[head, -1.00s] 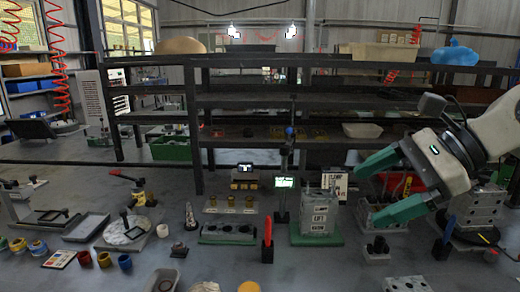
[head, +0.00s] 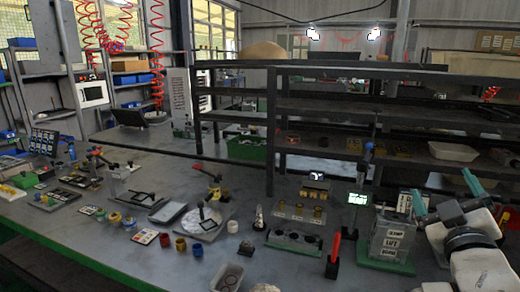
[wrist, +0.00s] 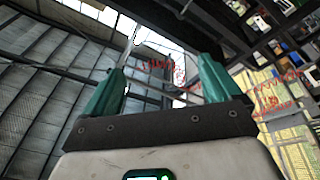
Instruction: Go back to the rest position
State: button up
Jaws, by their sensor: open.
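My gripper (head: 446,201) is at the right of the head view, with its green fingers pointing up and spread apart. In the wrist view the two green fingers (wrist: 162,85) stand apart with nothing between them. Behind them show the roof and windows, tilted. In the head view the gripper appears in front of the right end of the bench, beside a grey valve block marked LIFT (head: 392,240) on a green base. I cannot tell its exact distance from the block. My arm hides part of the bench at the lower right.
A dark shelf rack (head: 330,110) stands along the back of the bench. A red-handled tool (head: 334,250) stands upright left of the block. Cups (head: 189,246), a grey tray (head: 168,212) and a clear bin (head: 228,278) are further left. Some bare bench top lies between them.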

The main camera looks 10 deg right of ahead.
jog(key=s+a+f+m+g+y, duration=0.1)
jog(key=s+a+f+g+y, duration=0.1)
jog(key=f, duration=0.7)
jog(key=s+a+f+g+y, duration=0.2)
jog(key=a+f+g, duration=0.2)
jog(key=f, duration=0.5)
jog(key=s+a+f+m+g+y+p, duration=0.1)
jog(key=s+a+f+g+y, duration=0.1)
jog(key=f, duration=0.7)
jog(key=shift+s+a+f+m+g, duration=0.1)
jog(key=shift+s+a+m+g, duration=0.25)
jog(key=shift+s+a, duration=0.2)
jog(key=s+a+f+g+y, duration=0.1)
jog(key=s+a+f+g, duration=0.2)
jog(key=s+f, duration=0.4)
jog(key=s+a+f+g+y, duration=0.2)
jog(key=s+a+f+g, duration=0.2)
jog(key=s, duration=1)
notch_tip(320, 180, down, 3)
jog(key=shift+r+g+y+p, duration=0.15)
jog(key=shift+g+y+p, duration=0.15)
jog(key=shift+g, duration=0.65)
